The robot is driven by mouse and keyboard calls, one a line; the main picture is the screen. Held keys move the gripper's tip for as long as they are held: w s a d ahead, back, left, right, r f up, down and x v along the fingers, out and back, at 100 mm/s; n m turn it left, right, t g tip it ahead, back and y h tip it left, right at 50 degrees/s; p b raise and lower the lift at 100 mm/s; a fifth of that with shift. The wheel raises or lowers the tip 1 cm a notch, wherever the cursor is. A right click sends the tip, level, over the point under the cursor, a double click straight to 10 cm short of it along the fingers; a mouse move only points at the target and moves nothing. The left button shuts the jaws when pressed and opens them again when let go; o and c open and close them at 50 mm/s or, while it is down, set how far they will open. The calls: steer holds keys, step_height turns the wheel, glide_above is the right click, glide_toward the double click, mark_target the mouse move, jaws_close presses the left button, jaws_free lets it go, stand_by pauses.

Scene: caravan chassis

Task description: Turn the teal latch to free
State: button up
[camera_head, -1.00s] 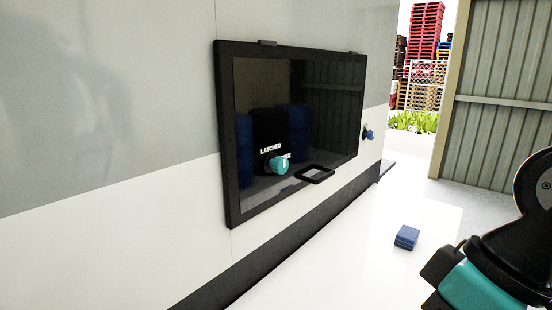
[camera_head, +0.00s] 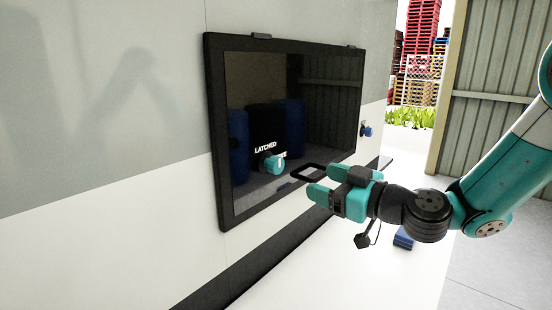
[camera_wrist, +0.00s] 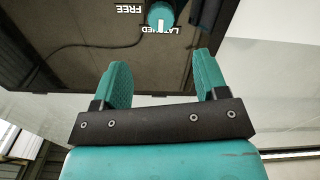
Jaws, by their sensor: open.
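The teal latch (camera_head: 272,163) is a round knob low on the dark window panel. The word LATCHED shows above it, and a second label at its right is partly hidden by the knob. In the wrist view the latch (camera_wrist: 161,14) is at the top edge, upside down, with FREE to its left and its white mark at LATCHED. My gripper (camera_head: 315,182) is right of and nearer than the latch, apart from it. In the wrist view my gripper (camera_wrist: 160,85) has its two teal fingers apart, with nothing between them.
The black window frame (camera_head: 216,150) surrounds the dark pane. A blue block (camera_head: 403,240) lies on the white surface below my arm. A small blue knob (camera_head: 366,131) is on the wall at right.

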mark_target(280, 166)
steer(key=p+x, duration=0.7)
steer(key=x, duration=0.5)
steer(key=shift+r, duration=0.15)
steer(key=shift+w+a, duration=0.3)
steer(key=shift+a, duration=0.15)
steer(key=c, duration=0.9)
